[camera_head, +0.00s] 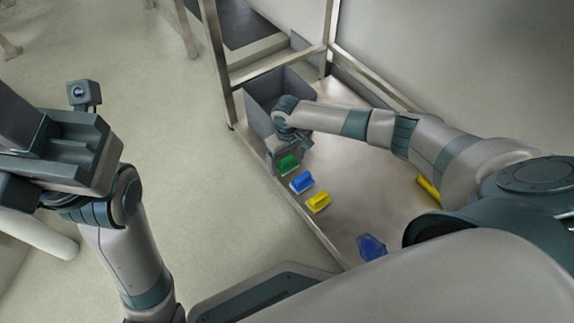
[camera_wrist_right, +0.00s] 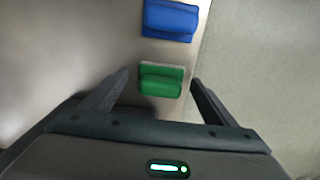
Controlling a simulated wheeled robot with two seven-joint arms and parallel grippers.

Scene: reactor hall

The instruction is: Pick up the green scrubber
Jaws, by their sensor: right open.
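The green scrubber (camera_head: 288,164) lies on the metal table near its left edge in the head view, partly hidden by my right gripper (camera_head: 285,152). In the right wrist view the green scrubber (camera_wrist_right: 161,80) shows ahead of and between the two open fingers of my right gripper (camera_wrist_right: 158,84). The right gripper is open and empty, and I cannot tell its exact height over the scrubber. My left arm is at the left of the head view, over the floor; its gripper (camera_head: 60,150) shows, but its fingers are not clear.
A blue scrubber (camera_head: 302,183) and a yellow scrubber (camera_head: 318,202) lie beside the green one along the table (camera_head: 345,185) edge. A grey bin (camera_head: 262,98) stands behind. Another yellow item (camera_head: 428,189) and a blue object (camera_head: 371,247) lie farther right. Metal posts rise at the back.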

